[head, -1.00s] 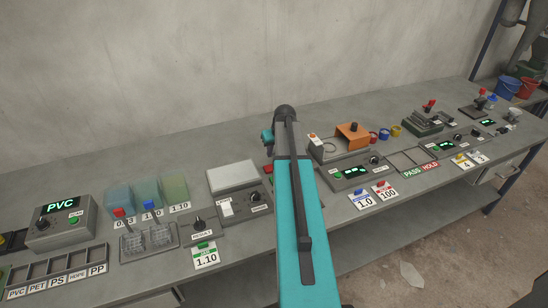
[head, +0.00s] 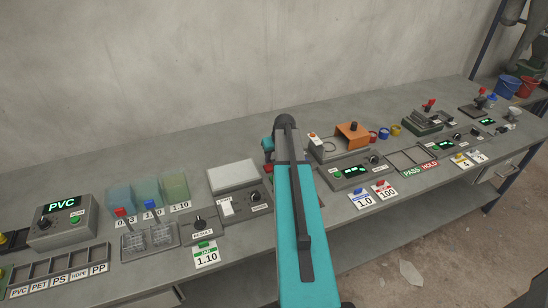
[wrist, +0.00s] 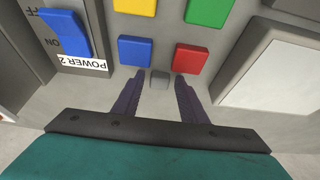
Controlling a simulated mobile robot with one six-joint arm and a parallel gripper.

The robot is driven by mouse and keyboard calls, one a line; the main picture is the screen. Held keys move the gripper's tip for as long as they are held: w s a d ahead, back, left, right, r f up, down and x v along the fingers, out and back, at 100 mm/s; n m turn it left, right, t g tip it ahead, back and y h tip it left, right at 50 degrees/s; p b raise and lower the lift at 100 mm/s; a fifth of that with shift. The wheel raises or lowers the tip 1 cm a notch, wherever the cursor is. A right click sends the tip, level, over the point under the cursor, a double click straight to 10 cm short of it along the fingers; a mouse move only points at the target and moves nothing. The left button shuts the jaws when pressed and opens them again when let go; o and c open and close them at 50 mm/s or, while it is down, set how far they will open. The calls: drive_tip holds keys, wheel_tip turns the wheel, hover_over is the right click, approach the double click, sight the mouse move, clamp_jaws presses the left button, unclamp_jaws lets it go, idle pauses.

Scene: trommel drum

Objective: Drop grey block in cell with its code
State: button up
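In the wrist view my gripper (wrist: 158,88) is open, its two dark fingers apart. A small grey block (wrist: 160,80) shows between and just beyond the fingertips, with a gap on each side. A blue square piece (wrist: 135,50) and a red square piece (wrist: 190,58) flank it. In the head view a row of open cells (head: 58,281) labelled PVC, PET, PS, HDPE and PP lies at the far left. Above it a grey scanner box (head: 62,222) displays PVC in green. My arm hides my gripper and the grey block in the head view.
A blue switch (wrist: 64,34) labelled POWER 2 is at the upper left of the wrist view, and a white plate (wrist: 272,75) is at the right. In the head view, bins (head: 146,192), a clear tray (head: 150,240) and a control box (head: 199,228) stand between the cells and my arm.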

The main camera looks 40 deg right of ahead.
drive_tip(key=shift+r, duration=0.15)
drive_tip(key=shift+b+v, duration=1.25)
drive_tip(key=shift+v, duration=4.8)
drive_tip(key=shift+d, duration=0.1)
